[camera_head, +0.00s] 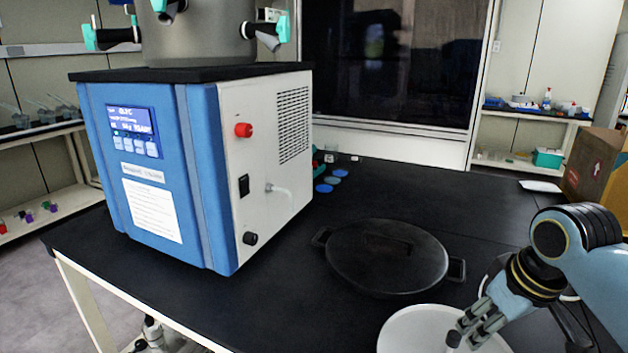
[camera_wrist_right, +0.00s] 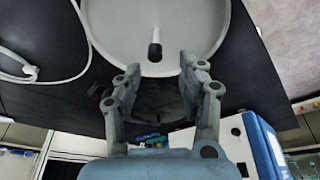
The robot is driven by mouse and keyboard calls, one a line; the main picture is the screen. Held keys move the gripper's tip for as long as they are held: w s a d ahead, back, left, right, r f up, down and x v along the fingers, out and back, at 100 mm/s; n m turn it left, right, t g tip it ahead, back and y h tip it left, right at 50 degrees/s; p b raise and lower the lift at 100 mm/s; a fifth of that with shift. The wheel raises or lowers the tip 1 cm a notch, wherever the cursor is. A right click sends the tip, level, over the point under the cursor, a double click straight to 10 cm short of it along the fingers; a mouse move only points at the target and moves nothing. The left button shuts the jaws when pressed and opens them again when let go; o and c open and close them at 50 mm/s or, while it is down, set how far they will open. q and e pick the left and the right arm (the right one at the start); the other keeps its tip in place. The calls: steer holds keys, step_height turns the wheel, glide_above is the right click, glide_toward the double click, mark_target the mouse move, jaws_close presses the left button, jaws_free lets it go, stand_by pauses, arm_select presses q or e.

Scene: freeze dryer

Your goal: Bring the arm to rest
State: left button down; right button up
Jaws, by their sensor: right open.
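A short black knob (camera_head: 453,339) stands on the disc, close to the fingertips. In the right wrist view the two fingers of my right gripper (camera_wrist_right: 157,72) are spread apart with nothing between them. The white disc (camera_wrist_right: 115,25) and its knob (camera_wrist_right: 155,47) lie beyond the fingertips there. My left gripper is not in view.
The blue and white freeze dryer (camera_head: 215,165) stands at the left of the black bench (camera_head: 440,205). A dark lidded pan (camera_head: 388,257) sits mid-bench behind the disc. A cardboard box (camera_head: 597,170) is at the right. A white cable (camera_wrist_right: 50,78) lies beside the disc.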

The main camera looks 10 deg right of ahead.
steer(key=s+a+r+m+h, duration=0.1)
steer(key=s+a, duration=0.1)
steer(key=s, duration=0.8)
steer(key=s+a+r+m+h, duration=0.1)
steer(key=s+r, duration=0.1)
steer(key=s, duration=0.9)
step_height(320, 180, down, 34)
steer(key=s+d+g+b, duration=0.1)
steer(key=s+d+b, duration=0.1)
steer(key=b, duration=0.5)
steer(key=s+d+f+g+b, duration=0.1)
steer(key=s+f+b, duration=0.5)
steer(key=s+f, duration=1.2)
step_height(320, 180, down, 3)
steer(key=shift+s+f+y, duration=0.1)
steer(key=shift+s+y, duration=0.05)
steer(key=shift+y, duration=0.15)
steer(key=shift+g, duration=0.3)
